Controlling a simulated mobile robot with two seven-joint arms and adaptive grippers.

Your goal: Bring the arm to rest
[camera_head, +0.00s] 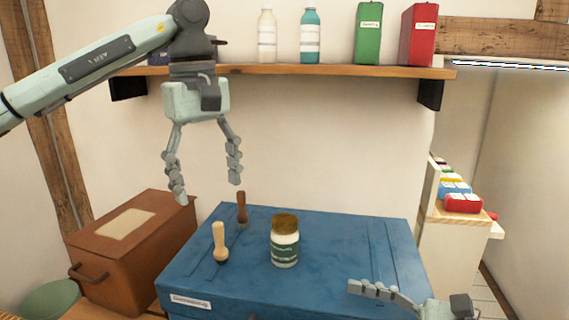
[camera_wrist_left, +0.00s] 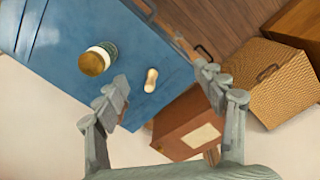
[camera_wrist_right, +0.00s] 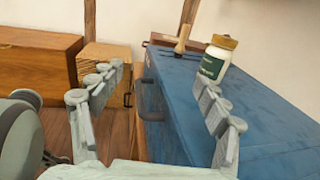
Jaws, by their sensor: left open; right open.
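My left gripper (camera_head: 207,190) hangs open and empty in the head view, fingers down, above the left back part of the blue chest (camera_head: 340,240). It is apart from everything below it. In the left wrist view its open fingers (camera_wrist_left: 165,95) frame part of the chest top and a brown box. My right gripper (camera_wrist_right: 158,112) is open and empty at the chest's front edge. In the head view only part of the right gripper (camera_head: 385,292) shows, at the lower right.
A jar (camera_head: 285,243) and two wooden-handled tools, one light (camera_head: 220,243) and one dark (camera_head: 242,208), stand on the chest. A brown box (camera_head: 135,245) is at left. A wall shelf (camera_head: 330,70) holds bottles and boxes behind the left arm.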

